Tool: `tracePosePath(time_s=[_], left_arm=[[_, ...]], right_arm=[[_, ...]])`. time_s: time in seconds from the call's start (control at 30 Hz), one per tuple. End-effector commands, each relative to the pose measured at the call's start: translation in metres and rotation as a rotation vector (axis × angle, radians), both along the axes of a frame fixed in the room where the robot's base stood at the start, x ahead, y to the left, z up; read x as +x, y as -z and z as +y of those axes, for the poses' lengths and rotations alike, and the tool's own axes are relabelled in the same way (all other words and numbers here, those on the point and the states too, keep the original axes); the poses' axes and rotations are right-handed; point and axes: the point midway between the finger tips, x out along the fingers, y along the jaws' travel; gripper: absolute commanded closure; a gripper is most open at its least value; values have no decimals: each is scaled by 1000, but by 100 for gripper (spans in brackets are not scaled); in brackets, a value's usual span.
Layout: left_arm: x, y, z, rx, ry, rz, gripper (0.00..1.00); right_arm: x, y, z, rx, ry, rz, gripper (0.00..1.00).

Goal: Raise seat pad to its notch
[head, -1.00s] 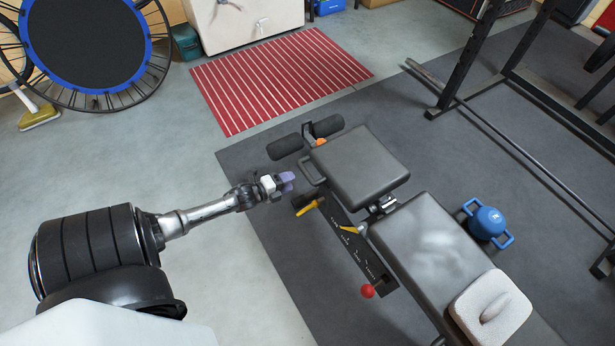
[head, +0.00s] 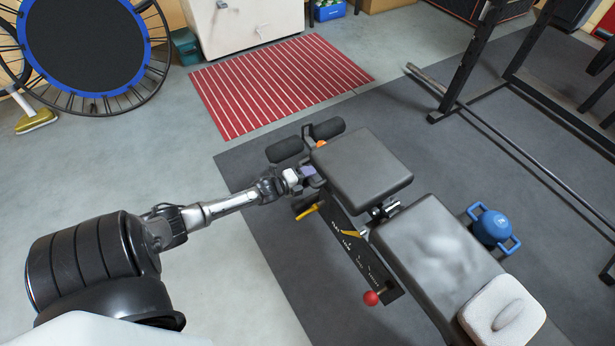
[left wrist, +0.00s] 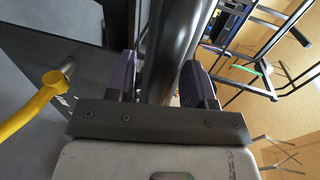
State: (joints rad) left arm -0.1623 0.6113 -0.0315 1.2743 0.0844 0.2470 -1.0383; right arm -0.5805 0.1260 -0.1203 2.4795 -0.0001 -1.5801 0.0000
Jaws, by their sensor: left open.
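The seat pad (head: 361,171) is a dark grey square cushion at the near end of the foam rollers, in the middle of the head view. It sits beside the longer back pad (head: 432,256). My left gripper (head: 307,173) is at the seat pad's left edge, where a side handle showed earlier. In the left wrist view, its two purple fingers (left wrist: 158,82) are open on either side of a thick dark bar (left wrist: 172,55), probably that handle. I cannot tell whether they touch it. A yellow lever (head: 307,210) is just below the gripper; it also shows in the left wrist view (left wrist: 38,105). My right gripper is out of view.
A notched side plate (head: 352,245) with a yellow pointer (head: 352,233) and a red knob (head: 371,298) runs along the bench. A folded towel (head: 503,312) lies on the back pad.

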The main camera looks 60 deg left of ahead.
Motion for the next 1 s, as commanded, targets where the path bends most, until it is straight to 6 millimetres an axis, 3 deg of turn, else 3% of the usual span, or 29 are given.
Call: tracePosePath(time_s=[0.07,0.5,0.8,1.0], left_arm=[[0,0,0,0,0,0,57],[0,0,0,0,0,0,99],[0,-3,0,4,0,-1,100],[0,-29,-3,88,-1,0,100]], right_arm=[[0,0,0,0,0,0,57],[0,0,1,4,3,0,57],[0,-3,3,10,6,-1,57],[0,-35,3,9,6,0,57]])
